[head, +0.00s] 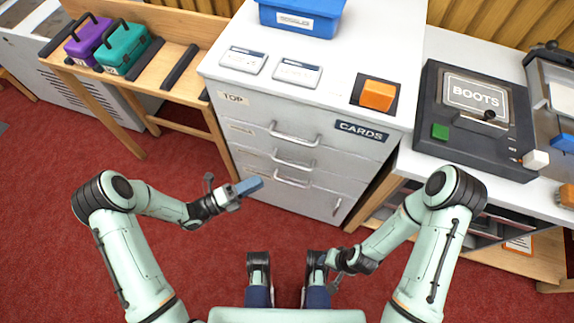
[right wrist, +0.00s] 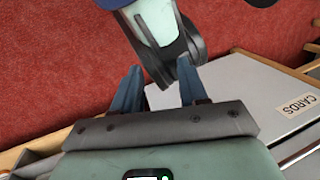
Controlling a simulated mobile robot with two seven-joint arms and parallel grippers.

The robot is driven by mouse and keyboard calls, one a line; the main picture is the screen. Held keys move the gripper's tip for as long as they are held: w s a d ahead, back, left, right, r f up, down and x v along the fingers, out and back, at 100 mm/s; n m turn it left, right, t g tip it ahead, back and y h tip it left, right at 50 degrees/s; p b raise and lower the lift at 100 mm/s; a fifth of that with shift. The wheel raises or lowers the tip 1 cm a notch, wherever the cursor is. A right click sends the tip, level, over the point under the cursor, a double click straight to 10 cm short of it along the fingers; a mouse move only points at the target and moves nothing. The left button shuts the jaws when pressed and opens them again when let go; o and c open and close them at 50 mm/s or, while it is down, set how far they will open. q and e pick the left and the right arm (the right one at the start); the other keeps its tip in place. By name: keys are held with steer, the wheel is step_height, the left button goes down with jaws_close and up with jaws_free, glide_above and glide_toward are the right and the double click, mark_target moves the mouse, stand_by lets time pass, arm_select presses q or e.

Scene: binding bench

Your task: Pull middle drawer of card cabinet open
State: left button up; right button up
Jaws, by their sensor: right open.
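The white card cabinet (head: 350,60) stands ahead in the head view, with a "CARDS" label and a "TOP" label on its front. Three bar handles run down its front. The middle drawer's handle (head: 293,162) sits between the upper handle (head: 293,136) and the lower handle (head: 291,181). The drawers look shut. My left gripper (head: 252,186) is in front of the cabinet, left of the lower handle and apart from it; its finger gap is not visible. My right gripper (right wrist: 160,80) is open and empty, with one of my arm links beyond its fingers in the right wrist view.
A blue bin (head: 300,16), two white cards and an orange block (head: 377,95) are on the cabinet top. A wooden bench (head: 185,30) with purple and teal cases is left. A table with a "BOOTS" machine (head: 476,95) is right. Red floor lies clear in front.

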arm_select(q)
steer(key=x, duration=1.1)
steer(key=shift+b, duration=0.45)
steer(key=shift+d, duration=0.1)
jaws_close()
